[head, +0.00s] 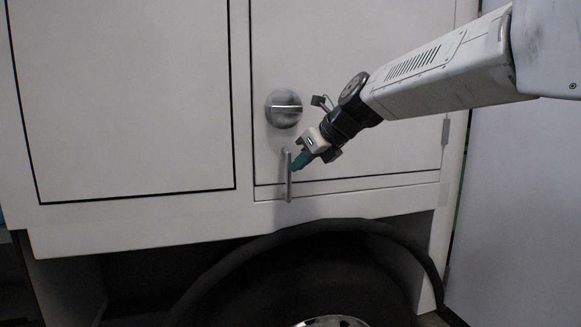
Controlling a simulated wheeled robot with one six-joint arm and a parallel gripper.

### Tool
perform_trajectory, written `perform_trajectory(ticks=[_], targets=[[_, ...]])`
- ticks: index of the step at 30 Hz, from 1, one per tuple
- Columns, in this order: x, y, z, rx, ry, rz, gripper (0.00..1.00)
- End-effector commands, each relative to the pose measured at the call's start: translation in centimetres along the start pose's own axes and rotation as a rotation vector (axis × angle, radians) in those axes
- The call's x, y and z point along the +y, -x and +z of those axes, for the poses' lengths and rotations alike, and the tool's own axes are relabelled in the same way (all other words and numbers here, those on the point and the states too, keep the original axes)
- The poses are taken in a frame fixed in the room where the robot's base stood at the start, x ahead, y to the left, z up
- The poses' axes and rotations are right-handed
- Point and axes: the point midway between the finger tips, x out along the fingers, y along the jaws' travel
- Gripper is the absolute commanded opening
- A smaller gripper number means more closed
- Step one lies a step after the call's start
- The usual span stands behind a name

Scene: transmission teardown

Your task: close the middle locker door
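A white locker door (350,75) with a black outline fills the upper middle of the head view. It carries a round silver latch (284,108) and, below that, a slim vertical metal handle (289,187). The door looks flush or nearly flush with its frame; a small gap cannot be ruled out. My gripper (297,163) reaches in from the upper right, angled down and left. Its teal fingertips are at the handle's upper part, touching it or very close. Whether the fingers are closed around the handle cannot be made out.
A larger white panel (125,100) with a black outline is to the left. A black wheel arch and tire (260,275) sit below the door. Hinges (445,131) show at the door's right edge. A plain grey panel (520,210) stands at the far right.

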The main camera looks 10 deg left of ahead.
Motion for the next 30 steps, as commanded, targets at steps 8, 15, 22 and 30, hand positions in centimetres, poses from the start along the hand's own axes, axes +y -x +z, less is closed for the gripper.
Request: perform_trajectory(ticks=[8,15,22,30], targets=[[-0.4,-0.4,0.9,-0.018,-0.012,-0.013,0.0],[-0.1,-0.6,1.1,-0.017,-0.012,-0.012,0.0],[-0.3,1.0,-0.2,-0.015,-0.01,-0.008,0.0],[-0.8,6.7,-2.1,-0.009,-0.006,-0.002,0.0]])
